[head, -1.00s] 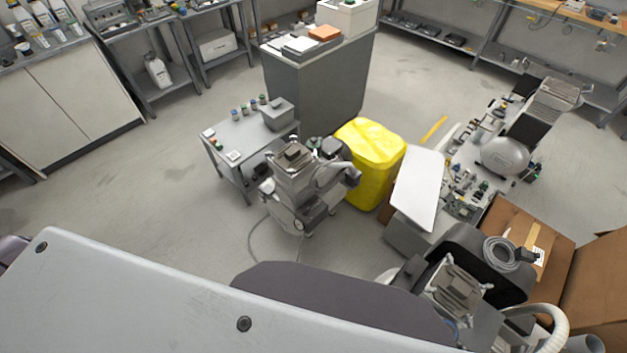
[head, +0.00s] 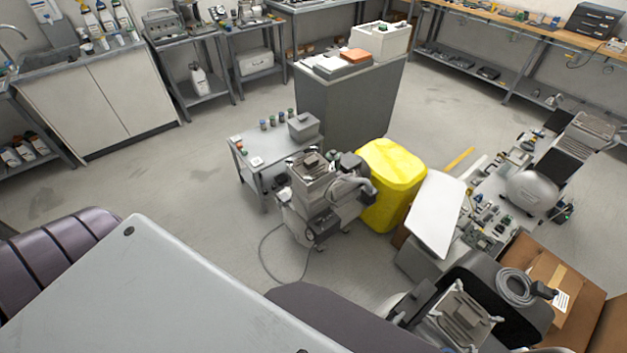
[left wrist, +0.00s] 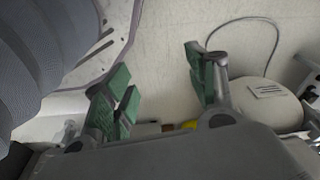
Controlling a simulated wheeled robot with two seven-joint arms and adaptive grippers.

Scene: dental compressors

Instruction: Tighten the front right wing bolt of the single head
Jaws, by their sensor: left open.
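Several compressors are in the head view, and I cannot tell for sure which is the single head. One with a blocky grey head (head: 318,180) stands on the floor at the centre. Another, at the bottom right, has a grey finned head (head: 462,318) with pale pieces at its corners, perhaps wing bolts. The front right wing bolt cannot be made out with certainty. My left gripper (left wrist: 156,72) shows in the left wrist view, its green-padded fingers apart and nothing between them. A round whitish body with a label (left wrist: 268,105) lies beyond its right finger. My right gripper is not in view.
A yellow bin (head: 392,185) and a white-topped stand (head: 436,212) are right of the central compressor. A small table (head: 262,150) is behind it. Open floor lies left of centre.

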